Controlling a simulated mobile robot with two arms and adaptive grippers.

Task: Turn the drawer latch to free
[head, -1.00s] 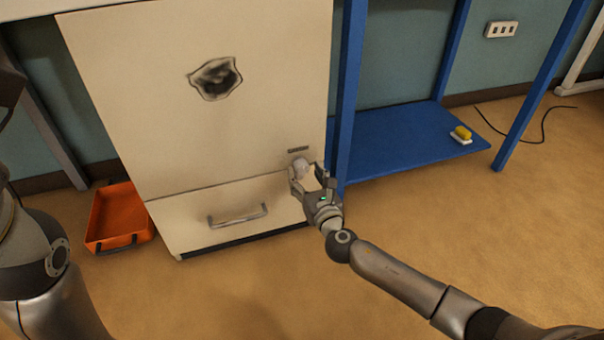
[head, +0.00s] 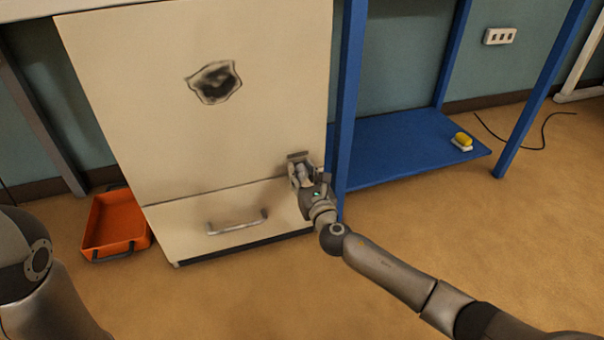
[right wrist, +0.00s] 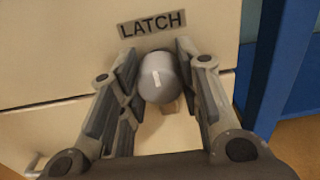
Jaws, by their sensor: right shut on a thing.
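The drawer latch is a round grey knob (right wrist: 158,77) on the cream cabinet front, below a plate (right wrist: 152,23) reading LATCH. A pale line on the knob's face stands nearly upright, leaning slightly. My right gripper (right wrist: 156,82) has one finger on each side of the knob and is shut on it. In the head view my right gripper (head: 303,173) largely hides the knob. The drawer (head: 184,226), with a metal bar handle (head: 237,223), is at the bottom of the cabinet and looks closed. My left gripper is out of view.
A blue post (head: 349,95) stands close to the right of my right gripper. Behind it is a low blue shelf (head: 400,150) bearing a yellow and white block (head: 462,141). An orange tray (head: 116,222) sits on the floor left of the cabinet. Floor in front is clear.

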